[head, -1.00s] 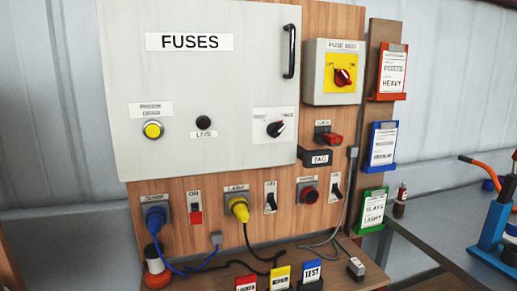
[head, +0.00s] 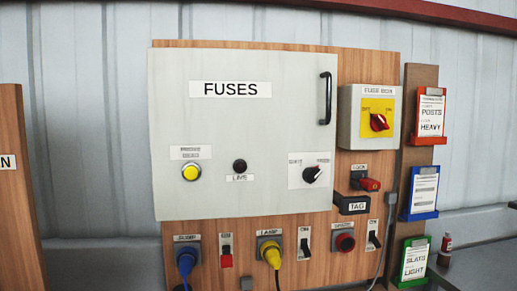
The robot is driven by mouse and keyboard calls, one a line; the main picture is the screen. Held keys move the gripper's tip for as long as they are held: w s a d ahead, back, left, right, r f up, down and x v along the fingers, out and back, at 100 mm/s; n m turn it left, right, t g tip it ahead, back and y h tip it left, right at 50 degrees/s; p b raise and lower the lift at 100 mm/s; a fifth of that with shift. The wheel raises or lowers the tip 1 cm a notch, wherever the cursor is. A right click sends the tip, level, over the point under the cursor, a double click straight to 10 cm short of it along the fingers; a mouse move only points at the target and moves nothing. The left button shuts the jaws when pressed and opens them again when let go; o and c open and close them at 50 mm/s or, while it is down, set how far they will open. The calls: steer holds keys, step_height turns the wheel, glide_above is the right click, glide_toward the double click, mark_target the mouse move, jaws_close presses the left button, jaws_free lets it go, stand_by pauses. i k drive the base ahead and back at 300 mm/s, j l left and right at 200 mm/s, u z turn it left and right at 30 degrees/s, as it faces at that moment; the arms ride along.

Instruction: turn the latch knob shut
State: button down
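The large grey door marked FUSES (head: 240,130) lies flat against the wooden board, with a black handle (head: 325,98) near its upper right edge. A black knob (head: 312,174), which looks like the latch knob, sits on a white plate at the door's lower right. Its pointer tilts towards the upper right. Small words stand above it on both sides, too blurred to read surely. My gripper is not in view.
A fuse box (head: 353,140) with a red rotary switch (head: 379,122) is right of the door. A yellow button (head: 191,172) and dark lamp (head: 240,166) share the door. Plugs and switches line the board below. Card holders (head: 424,190) hang at right.

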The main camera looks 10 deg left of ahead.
mark_target(310, 174)
steer(key=i+z, duration=0.25)
steer(key=z, duration=0.25)
steer(key=i+z, duration=0.25)
steer(key=z, duration=0.2)
